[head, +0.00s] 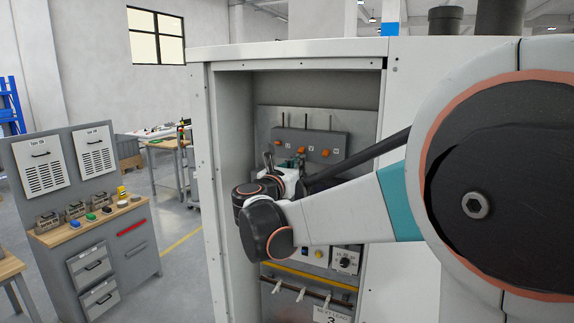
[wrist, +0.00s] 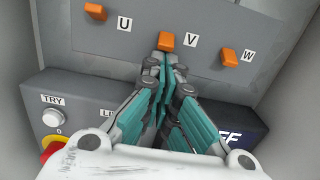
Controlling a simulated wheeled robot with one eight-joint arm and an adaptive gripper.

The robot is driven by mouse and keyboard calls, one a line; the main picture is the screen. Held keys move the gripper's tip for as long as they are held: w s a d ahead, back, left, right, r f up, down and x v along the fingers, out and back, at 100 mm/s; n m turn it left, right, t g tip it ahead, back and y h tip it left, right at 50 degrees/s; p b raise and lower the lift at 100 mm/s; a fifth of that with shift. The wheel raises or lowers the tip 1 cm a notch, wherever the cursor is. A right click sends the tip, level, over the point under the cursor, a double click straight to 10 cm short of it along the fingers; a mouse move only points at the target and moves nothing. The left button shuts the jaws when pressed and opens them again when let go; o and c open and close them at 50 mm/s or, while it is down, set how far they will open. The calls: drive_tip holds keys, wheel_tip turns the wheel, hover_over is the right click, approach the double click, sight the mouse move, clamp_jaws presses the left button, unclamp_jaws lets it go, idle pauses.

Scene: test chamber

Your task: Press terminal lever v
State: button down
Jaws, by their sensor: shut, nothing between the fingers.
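The grey terminal block carries three orange levers, each with a white letter label to its right. The lever beside the V label, terminal lever v (wrist: 165,40), is the middle one; it also shows in the head view (head: 301,149). In the wrist view my gripper (wrist: 166,62) is shut and empty, its teal-padded fingers together. Its tips appear just below lever v; I cannot tell whether they touch it. The U lever (wrist: 95,11) is up to the left, and the W lever (wrist: 229,56) is to the right. In the head view my arm partly hides the gripper.
The open cabinet (head: 202,150) has side walls close around my arm. Below the levers are a TRY button (wrist: 53,118), a red and yellow knob (wrist: 50,148) and a rotary switch (head: 345,261). A workbench (head: 95,225) stands to the left, with open floor between.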

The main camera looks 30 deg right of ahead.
drive_tip(key=shift+s+a+r+g+y+p, duration=0.2)
drive_tip(key=shift+r+g+y+p, duration=0.45)
drive_tip(key=shift+p, duration=0.55)
drive_tip(key=shift+s+a+r+g+y+p, duration=0.15)
drive_tip(key=shift+g+y+p, duration=0.2)
drive_tip(key=shift+y+p, duration=0.2)
drive_tip(key=shift+a+r+g+y+p, duration=0.15)
drive_tip(key=shift+g+y+p, duration=0.15)
drive_tip(key=shift+y+p, duration=0.15)
drive_tip(key=shift+s+a+r+g+y+p, duration=0.15)
drive_tip(key=shift+r+g+y+p, duration=0.4)
drive_tip(key=shift+g+y+p, duration=0.5)
drive_tip(key=shift+r, duration=0.15)
